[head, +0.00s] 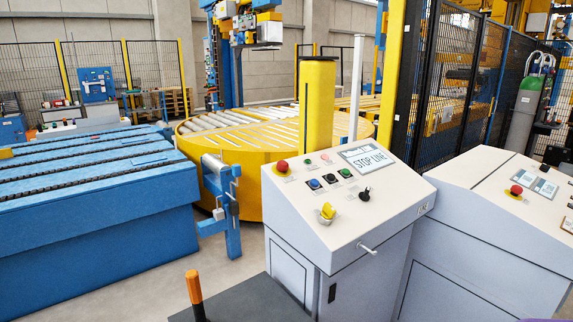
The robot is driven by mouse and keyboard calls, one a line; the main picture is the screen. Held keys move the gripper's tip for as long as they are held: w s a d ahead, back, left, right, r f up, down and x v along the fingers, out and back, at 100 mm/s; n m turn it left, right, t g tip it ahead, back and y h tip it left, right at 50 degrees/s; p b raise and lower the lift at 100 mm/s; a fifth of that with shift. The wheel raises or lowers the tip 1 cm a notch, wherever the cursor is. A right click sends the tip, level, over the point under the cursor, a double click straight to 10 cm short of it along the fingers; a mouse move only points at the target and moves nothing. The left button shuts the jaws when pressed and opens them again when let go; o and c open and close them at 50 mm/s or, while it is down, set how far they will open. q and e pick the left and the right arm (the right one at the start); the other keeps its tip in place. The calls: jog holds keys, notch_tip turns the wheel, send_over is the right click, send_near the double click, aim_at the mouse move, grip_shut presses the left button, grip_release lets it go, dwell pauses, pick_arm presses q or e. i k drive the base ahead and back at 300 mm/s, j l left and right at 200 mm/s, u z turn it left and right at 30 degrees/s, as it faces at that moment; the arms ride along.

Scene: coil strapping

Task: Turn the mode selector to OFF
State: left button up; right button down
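A grey control console (310,228) stands just right of the middle with a sloped white top. A black knob (365,194) with a raised handle sits toward the right of that top. A yellow knob (327,211) on a pale round base sits near the front left edge. I cannot read any labels beside them, so I cannot tell which is the mode selector or where it points. Neither of my grippers is in view.
A second console (490,220) stands at right. A blue conveyor (90,205) and yellow turntable (250,158) lie behind. An orange-topped post (194,288) stands in front.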

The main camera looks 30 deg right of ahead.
aim_at(364, 196)
jog(key=z, duration=1.6)
jog(key=i+l+u, duration=0.25)
jog(key=i+l, duration=0.5)
